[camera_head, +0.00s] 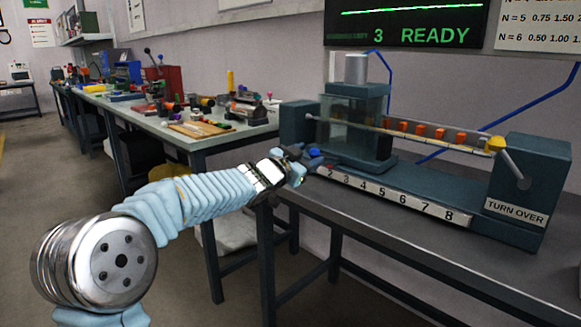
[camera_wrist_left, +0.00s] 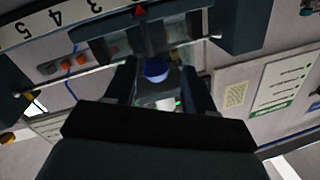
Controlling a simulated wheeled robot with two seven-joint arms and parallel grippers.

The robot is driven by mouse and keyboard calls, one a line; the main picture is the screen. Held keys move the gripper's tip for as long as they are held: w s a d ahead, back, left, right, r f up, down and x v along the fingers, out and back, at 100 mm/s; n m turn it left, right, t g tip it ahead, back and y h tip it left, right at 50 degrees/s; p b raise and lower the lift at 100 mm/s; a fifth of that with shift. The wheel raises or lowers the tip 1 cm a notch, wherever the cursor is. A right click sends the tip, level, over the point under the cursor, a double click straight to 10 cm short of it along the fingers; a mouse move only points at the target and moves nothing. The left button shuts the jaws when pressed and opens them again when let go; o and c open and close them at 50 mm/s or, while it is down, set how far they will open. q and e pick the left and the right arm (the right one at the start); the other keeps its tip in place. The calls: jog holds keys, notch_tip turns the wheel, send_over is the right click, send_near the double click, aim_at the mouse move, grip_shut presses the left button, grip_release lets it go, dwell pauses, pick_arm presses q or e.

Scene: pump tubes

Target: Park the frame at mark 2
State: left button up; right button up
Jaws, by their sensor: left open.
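The frame (camera_head: 352,125) is a dark teal carriage with a glass-sided box and a metal cylinder on top, at the left part of the long bench machine. A white scale (camera_head: 398,196) numbered to 8 runs along the machine's front. A red pointer (camera_wrist_left: 140,12) shows past the 3 in the left wrist view, on the side away from 4; its exact mark cannot be told. A blue knob (camera_head: 314,152) sticks out at the frame's lower left. My left gripper (camera_head: 301,165) is open beside it, and the knob (camera_wrist_left: 156,70) shows between its fingers. Contact cannot be told.
A rail with orange blocks (camera_head: 433,132) and a yellow-tipped lever (camera_head: 496,144) lie right of the frame, above a "TURN OVER" plate (camera_head: 516,212). A wall display (camera_head: 405,22) reads "3 READY". A cluttered workbench (camera_head: 205,137) stands left. The grey table's front (camera_head: 400,240) is clear.

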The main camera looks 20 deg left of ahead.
pick_arm(q)
jog(key=s+a, duration=0.2)
jog(key=s, duration=0.8)
jog(key=shift+s, duration=0.3)
jog(key=s+d+f+n+g, duration=0.15)
jog(key=d+f+g, duration=0.35)
jog(key=f, duration=1.4)
jog(key=d+f+n+g, duration=0.3)
jog(key=d+f, duration=0.3)
jog(key=f, duration=1.2)
jog(key=s+d+f+n+g, duration=0.2)
jog(key=s+d+f+g, duration=0.2)
jog(key=s+f, duration=0.7)
jog(key=s+d+f+n+g, duration=0.2)
jog(key=s+d+f+g, duration=0.3)
jog(key=s+f, duration=0.7)
jog(key=s, duration=0.2)
jog(key=shift+s+h, duration=0.35)
jog(key=shift+h, duration=0.05)
